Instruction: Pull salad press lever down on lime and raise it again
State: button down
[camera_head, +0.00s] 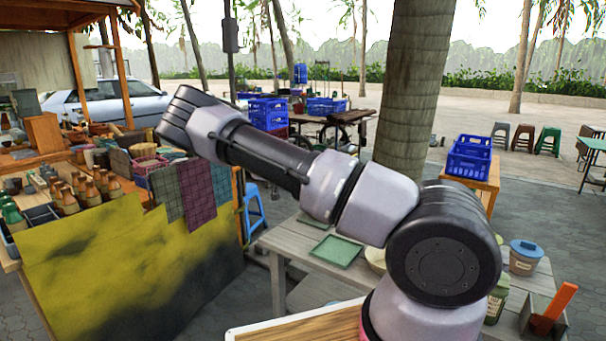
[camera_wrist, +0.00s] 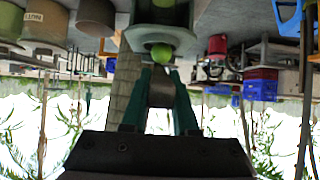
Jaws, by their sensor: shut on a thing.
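My gripper (camera_wrist: 160,84) shows in the wrist view, which is upside down. Its two teal fingers are shut on a grey piece between them, the press lever (camera_wrist: 161,95). A green lime (camera_wrist: 162,52) sits just beyond the fingertips, against the pale metal salad press (camera_wrist: 155,35). The lever's joint and much of the press are cut off or hidden by the fingers. In the head view my arm crosses the middle; the gripper, press and lime do not show there.
A grey wooden table (camera_head: 275,240) holds a green tray (camera_head: 335,251) and a blue-lidded tub (camera_head: 524,258). A tree trunk (camera_head: 413,90) stands behind my arm. A stall with a yellow cloth (camera_head: 120,265) is at left.

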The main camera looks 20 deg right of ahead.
notch_tip(320, 180, down, 6)
jog(key=t+h, duration=0.2)
jog(key=shift+s+a+f+h, duration=0.2)
jog(key=shift+a+f+h, duration=0.05)
jog(key=shift+a+h, duration=0.05)
jog(key=shift+f, duration=0.15)
jog(key=c, duration=0.7)
grip_release()
jog(key=shift+f, duration=0.1)
jog(key=shift+r, duration=0.2)
jog(key=v, duration=1)
jog(key=shift+s+a+r, duration=0.1)
jog(key=shift+s+a, duration=0.1)
